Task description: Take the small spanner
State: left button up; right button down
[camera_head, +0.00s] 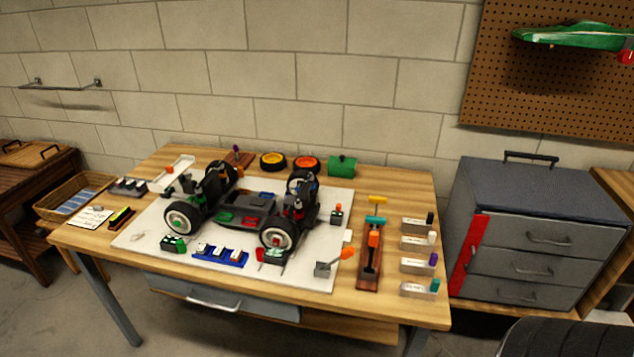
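I cannot make out a small spanner with certainty at this size. Several hand tools with coloured handles lie on or by a narrow brown tool tray (368,283) on the right of the workbench. Among them are a teal T-handle (376,220), a yellow T-handle (377,200) and an orange handle (373,239). A grey tool with an orange end (347,254) lies at the white mat's right front corner. Neither of my grippers is in view.
A partly built RC car (245,208) stands on the white mat (140,238) among small parts. Labelled blocks (416,266) line the bench's right edge. A wicker basket (62,197) is at left, a grey drawer cabinet (540,220) at right. The bench's front right strip is clear.

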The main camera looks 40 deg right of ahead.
aim_at(374, 235)
jog(key=k+l, duration=0.1)
jog(key=l, duration=0.25)
jog(key=k+l, duration=0.1)
jog(key=l, duration=0.25)
jog(key=k+l+u, duration=0.1)
jog(key=l, duration=0.25)
jog(key=k+l, duration=0.1)
jog(key=l, duration=0.25)
jog(key=k+l, duration=0.15)
jog(key=l, duration=0.65)
jog(key=k+l+u, duration=0.1)
jog(key=l, duration=0.95)
jog(key=i+l, duration=0.1)
jog(key=l, duration=0.5)
jog(key=j, duration=0.1)
jog(key=k+z, duration=0.05)
